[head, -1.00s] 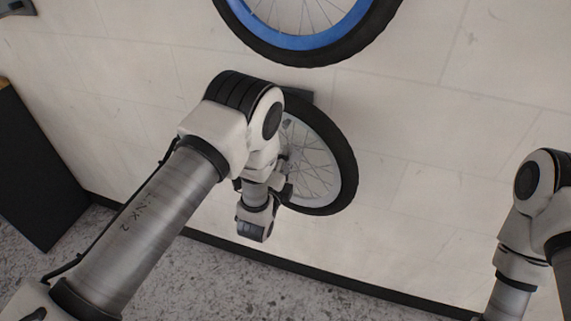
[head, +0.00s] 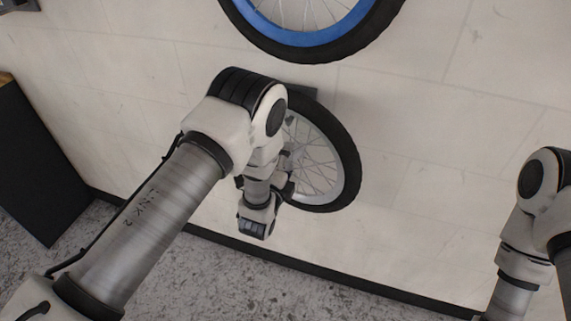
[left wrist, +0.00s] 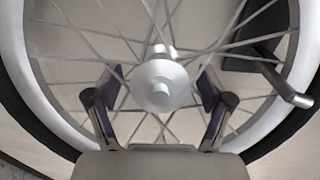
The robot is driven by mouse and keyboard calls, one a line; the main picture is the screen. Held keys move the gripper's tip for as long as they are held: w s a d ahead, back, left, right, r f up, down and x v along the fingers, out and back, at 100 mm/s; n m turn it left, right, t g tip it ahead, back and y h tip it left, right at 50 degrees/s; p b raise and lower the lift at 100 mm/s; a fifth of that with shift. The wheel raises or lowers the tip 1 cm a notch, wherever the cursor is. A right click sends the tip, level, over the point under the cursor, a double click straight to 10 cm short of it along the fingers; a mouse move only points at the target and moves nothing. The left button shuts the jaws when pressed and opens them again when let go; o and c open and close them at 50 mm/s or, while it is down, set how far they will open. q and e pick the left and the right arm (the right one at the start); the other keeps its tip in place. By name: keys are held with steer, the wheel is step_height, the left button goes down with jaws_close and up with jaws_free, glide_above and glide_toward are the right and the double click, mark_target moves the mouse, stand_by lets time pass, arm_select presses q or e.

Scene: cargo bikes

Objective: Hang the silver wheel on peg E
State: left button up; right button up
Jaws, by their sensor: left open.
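The silver wheel (head: 350,165), with a black tyre and pale rim, is upright against the wall, partly hidden by my left arm. It fills the left wrist view, with its hub (left wrist: 163,85) near the middle. My left gripper (left wrist: 160,92) is open, with its two fingers on either side of the hub; I cannot tell whether they touch it. A dark bracket with a silver peg (left wrist: 287,92) shows inside the rim at the right of that view, among the spokes. No letter is readable on it. My right gripper is out of view.
A blue-rimmed wheel (head: 313,42) is on the wall above the silver one. A dark box (head: 38,165) stands at the left. The wall is bare to the right of the silver wheel, with speckled floor below.

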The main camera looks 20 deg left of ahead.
arm_select(q)
steer(key=s, duration=1.2)
steer(key=s+a+f+n+g+y, duration=0.2)
steer(key=s+a+f+n+g, duration=0.5)
steer(key=f, duration=0.4)
steer(key=s+f+n+g, duration=0.3)
steer(key=s+n+g, duration=0.2)
steer(key=s, duration=0.4)
steer(key=s+f+n+g+h, duration=0.1)
steer(key=s+f+n+g, duration=0.3)
steer(key=s, duration=0.6)
steer(key=n+g, duration=0.1)
steer(key=n, duration=0.1)
steer(key=shift+s+f+n+g+h, duration=0.15)
steer(key=shift+s+n+g+h, duration=0.15)
steer(key=shift+n+g, duration=0.1)
